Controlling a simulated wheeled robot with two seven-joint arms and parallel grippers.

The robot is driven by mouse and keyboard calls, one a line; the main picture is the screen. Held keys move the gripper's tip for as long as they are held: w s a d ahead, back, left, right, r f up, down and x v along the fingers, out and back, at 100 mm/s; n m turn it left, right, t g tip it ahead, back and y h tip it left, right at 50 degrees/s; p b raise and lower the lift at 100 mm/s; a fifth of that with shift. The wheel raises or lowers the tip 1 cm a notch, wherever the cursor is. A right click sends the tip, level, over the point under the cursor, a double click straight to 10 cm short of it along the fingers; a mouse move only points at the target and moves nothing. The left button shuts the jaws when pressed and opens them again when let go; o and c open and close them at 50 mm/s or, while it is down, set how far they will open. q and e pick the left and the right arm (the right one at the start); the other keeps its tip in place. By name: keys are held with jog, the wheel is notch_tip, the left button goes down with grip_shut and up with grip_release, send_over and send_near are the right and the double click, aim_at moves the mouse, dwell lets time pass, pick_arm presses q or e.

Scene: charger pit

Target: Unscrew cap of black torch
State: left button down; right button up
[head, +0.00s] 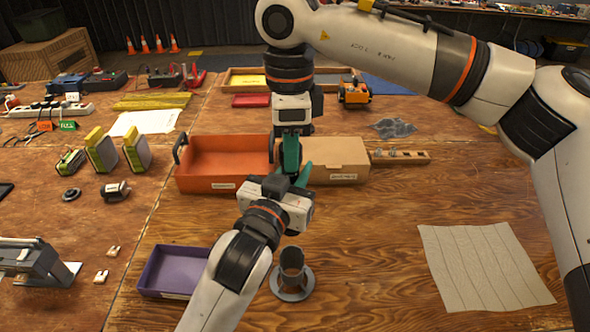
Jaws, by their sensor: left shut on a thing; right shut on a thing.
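A small dark piece of what looks like the black torch (283,157) shows between my two grippers, above the front of the orange tray. Most of it is hidden by the fingers, and I cannot make out the seam of its cap. My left gripper (297,178) reaches up from the lower left and is shut on the torch from the near side. My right gripper (291,152), with green fingers, points straight down from above and is shut on the torch's upper end, where the cap would be. The grippers are very close together.
Behind the grippers lie an orange tray (205,186), a cardboard box (335,160) and a wooden strip with small parts (415,157). In front stand a purple tray (150,285) and a grey round-based holder (291,283). A beige mat (485,268) lies right. The table's middle right is clear.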

jog(key=n, duration=0.5)
jog(key=shift+n, duration=0.4)
jog(key=shift+n, duration=0.5)
jog(key=n, duration=0.4)
jog(key=shift+n, duration=0.3)
jog(key=shift+n, duration=0.7)
jog(key=n, duration=0.4)
